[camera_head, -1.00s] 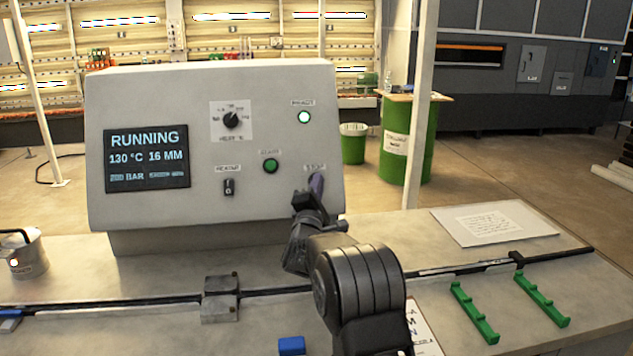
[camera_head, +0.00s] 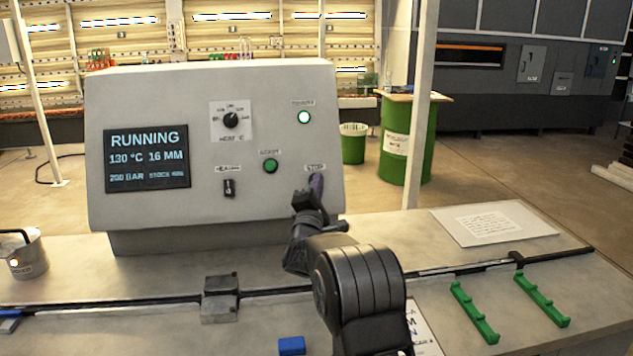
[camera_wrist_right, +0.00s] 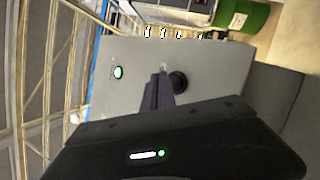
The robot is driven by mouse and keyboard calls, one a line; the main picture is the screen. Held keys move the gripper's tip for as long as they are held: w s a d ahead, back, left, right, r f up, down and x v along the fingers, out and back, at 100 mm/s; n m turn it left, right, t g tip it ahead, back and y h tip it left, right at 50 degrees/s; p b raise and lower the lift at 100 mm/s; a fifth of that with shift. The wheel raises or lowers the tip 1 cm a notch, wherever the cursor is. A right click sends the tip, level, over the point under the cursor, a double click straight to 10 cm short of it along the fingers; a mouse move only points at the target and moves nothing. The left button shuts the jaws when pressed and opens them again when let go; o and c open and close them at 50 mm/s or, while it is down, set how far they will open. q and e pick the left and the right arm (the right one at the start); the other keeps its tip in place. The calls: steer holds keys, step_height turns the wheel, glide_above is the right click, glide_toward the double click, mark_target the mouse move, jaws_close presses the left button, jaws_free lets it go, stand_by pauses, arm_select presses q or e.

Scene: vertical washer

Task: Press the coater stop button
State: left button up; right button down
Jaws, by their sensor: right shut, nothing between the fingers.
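The control panel (camera_head: 260,90) is a light grey sloped box with a lit screen (camera_head: 147,158) reading RUNNING. The STOP label (camera_head: 314,168) is at its lower right. My right gripper (camera_head: 316,183) is shut and empty, its dark purple fingers just below that label, hiding the button in the head view. In the right wrist view a dark round button (camera_wrist_right: 180,82) shows right beside the shut fingertips (camera_wrist_right: 160,78). I cannot tell whether they touch it or the panel. My left gripper is not in view.
A green START button (camera_head: 270,166), a lit lamp (camera_head: 304,117), a black knob (camera_head: 231,120) and a small switch (camera_head: 229,187) share the panel. A rail (camera_head: 275,291) with a metal block (camera_head: 220,298) crosses the bench. Green racks (camera_head: 473,312) and a paper sheet (camera_head: 493,222) lie right.

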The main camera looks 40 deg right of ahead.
steer(key=shift+w, duration=0.1)
stand_by(0.5)
steer(key=shift+w+d+f, duration=0.2)
steer(key=shift+w, duration=0.05)
steer(key=shift+w+d+f, duration=0.2)
steer(key=shift+w+f, duration=0.05)
steer(key=shift+w, duration=0.15)
stand_by(0.9)
steer(key=shift+r, duration=0.1)
steer(key=shift+s+a+r+p, duration=0.15)
steer(key=shift+s+a+r, duration=0.05)
steer(key=shift+s, duration=0.15)
steer(key=shift+s+a+r+p, duration=0.15)
steer(key=shift+s+a, duration=0.05)
steer(key=shift+s, duration=0.15)
stand_by(0.3)
steer(key=shift+s+a+r+p, duration=0.35)
steer(key=shift+s+p, duration=0.05)
steer(key=shift+s, duration=0.25)
steer(key=shift+s+a+r+p, duration=0.35)
steer(key=shift+s+a+r, duration=0.05)
steer(key=shift+s, duration=0.3)
steer(key=shift+s+a+r+p, duration=0.35)
steer(key=shift+s+p, duration=0.05)
steer(key=shift+s, duration=0.25)
